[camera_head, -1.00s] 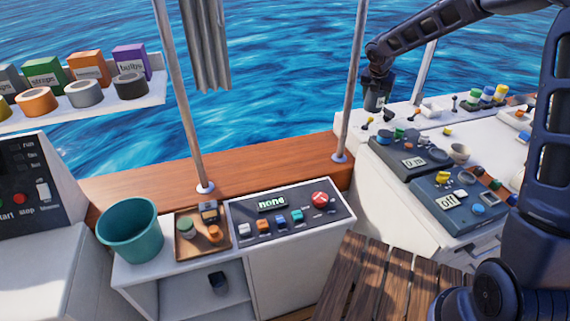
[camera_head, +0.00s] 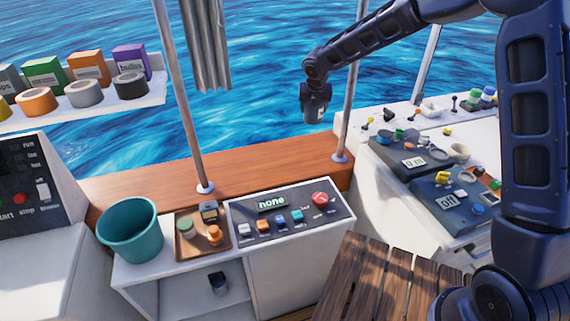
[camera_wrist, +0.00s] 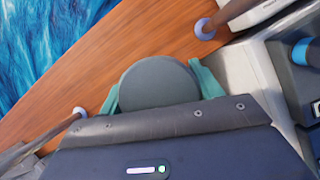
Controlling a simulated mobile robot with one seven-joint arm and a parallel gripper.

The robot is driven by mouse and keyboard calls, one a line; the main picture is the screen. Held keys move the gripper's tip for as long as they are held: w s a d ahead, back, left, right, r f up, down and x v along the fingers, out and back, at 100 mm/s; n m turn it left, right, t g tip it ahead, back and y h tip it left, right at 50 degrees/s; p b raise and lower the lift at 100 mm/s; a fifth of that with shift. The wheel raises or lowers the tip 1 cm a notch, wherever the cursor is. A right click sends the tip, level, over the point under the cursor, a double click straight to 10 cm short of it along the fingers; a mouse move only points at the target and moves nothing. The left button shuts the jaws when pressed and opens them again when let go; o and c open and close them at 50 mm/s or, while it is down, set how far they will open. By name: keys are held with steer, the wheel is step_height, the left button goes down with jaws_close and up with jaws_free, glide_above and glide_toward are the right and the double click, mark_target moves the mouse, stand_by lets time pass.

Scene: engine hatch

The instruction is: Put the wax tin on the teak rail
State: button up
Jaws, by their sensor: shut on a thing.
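A round dark grey tin, which I take to be the wax tin (camera_wrist: 158,78), fills the middle of the wrist view. Teal fingers of my gripper (camera_wrist: 157,85) show on both sides of it, shut on it. In the head view my gripper (camera_head: 316,108) hangs in the air at upper centre, against the water; the tin cannot be made out clearly there. The teak rail (camera_head: 255,158) is a wide orange-brown plank running across the middle of the head view. In the wrist view the rail (camera_wrist: 120,60) lies beneath and around the tin, which is held above it.
Two metal posts, a left one (camera_head: 180,100) and a right one (camera_head: 351,105), rise from the rail. The rail between them looks bare. A teal bucket (camera_head: 130,230), a brown tray (camera_head: 190,250) and a control panel (camera_head: 290,215) stand in front of the rail.

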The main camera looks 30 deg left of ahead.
steer(key=s+a+f+n+g+y, duration=0.1)
steer(key=a+f+n, duration=0.2)
steer(key=a, duration=0.3)
steer(key=s+a+f+n+y, duration=0.1)
steer(key=s+a+f+n, duration=0.15)
steer(key=a, duration=0.35)
steer(key=shift+n, duration=0.25)
steer(key=f, duration=1.9)
steer(key=shift+w+f, duration=0.25)
steer(key=shift+f, duration=0.05)
steer(key=shift+f, duration=0.15)
steer(key=o, duration=1.2)
steer(key=v, duration=1.2)
steer(key=shift+w+a, duration=0.1)
steer(key=shift+w, duration=0.05)
